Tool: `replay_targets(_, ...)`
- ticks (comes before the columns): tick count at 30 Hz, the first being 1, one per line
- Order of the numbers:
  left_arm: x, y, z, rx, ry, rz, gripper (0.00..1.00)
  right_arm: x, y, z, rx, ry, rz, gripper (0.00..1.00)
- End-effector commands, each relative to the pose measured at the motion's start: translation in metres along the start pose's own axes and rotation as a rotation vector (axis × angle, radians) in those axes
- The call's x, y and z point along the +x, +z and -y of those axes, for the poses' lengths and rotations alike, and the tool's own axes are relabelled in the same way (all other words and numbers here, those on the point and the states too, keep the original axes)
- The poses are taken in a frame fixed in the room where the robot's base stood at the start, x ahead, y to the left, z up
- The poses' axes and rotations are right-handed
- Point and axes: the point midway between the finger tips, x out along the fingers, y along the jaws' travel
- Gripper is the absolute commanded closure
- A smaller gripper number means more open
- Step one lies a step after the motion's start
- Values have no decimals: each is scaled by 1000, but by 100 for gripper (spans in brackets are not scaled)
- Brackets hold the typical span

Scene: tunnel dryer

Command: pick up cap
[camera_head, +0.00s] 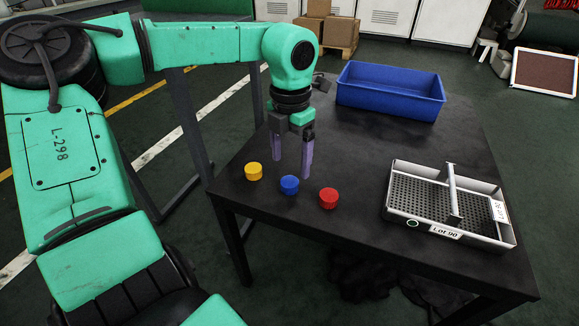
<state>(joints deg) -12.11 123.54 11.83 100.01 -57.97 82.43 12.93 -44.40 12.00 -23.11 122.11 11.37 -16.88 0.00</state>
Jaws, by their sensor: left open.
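Three small round caps stand in a row near the front left of the black table: a yellow cap (254,171), a blue cap (289,185) and a red cap (328,198). My left gripper (291,172) points down just behind the blue cap in the picture, its two purple fingers apart with nothing visible between them. The fingertips appear close to the blue cap, but I cannot tell whether they touch it or the table. My right gripper is not in view.
A blue bin (390,93) stands at the table's back. A grey perforated tray (399,214) with a raised middle bar and a "Lot 90" label sits at the right. The black table (350,150) is clear between them.

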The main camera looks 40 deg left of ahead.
Motion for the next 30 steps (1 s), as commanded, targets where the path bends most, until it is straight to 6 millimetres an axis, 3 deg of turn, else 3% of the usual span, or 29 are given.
replay_targets(10,55,-2,-2,2,0,-2,13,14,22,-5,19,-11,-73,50)
replay_targets(17,59,-1,-2,1,1,0,13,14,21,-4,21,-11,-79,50)
replay_targets(20,58,-1,-2,1,1,0,44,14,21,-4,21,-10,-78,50)
replay_targets(24,58,-1,-2,1,1,0,97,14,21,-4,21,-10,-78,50)
replay_targets(30,58,-1,-2,1,1,0,100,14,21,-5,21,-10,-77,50)
